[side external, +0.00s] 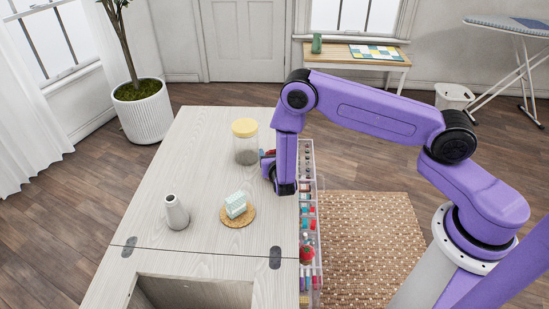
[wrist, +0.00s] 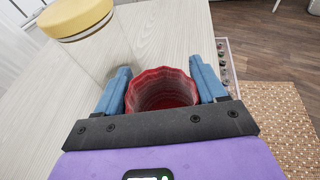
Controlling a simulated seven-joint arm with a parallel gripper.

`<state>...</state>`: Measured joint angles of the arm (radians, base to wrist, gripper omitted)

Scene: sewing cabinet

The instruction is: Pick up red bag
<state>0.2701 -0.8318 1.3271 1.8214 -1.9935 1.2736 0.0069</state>
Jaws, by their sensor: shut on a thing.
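The red bag (wrist: 163,90) is round with a ruffled, open top and shows between my gripper's two blue fingers in the wrist view. My gripper (wrist: 163,88) is shut on it, one finger at each side. In the side external view my gripper (side external: 267,162) is low at the right edge of the cabinet top. Only a small red part of the bag (side external: 270,153) shows there, and the arm hides most of it. I cannot tell whether the bag touches the cabinet top.
A jar with a yellow lid (side external: 246,143) stands just left of my gripper. A grey bottle (side external: 176,212) and a pale block on a round woven mat (side external: 238,218) stand nearer the front. A rack of sewing supplies (side external: 308,220) runs along the cabinet's right side. The cabinet top's left part is clear.

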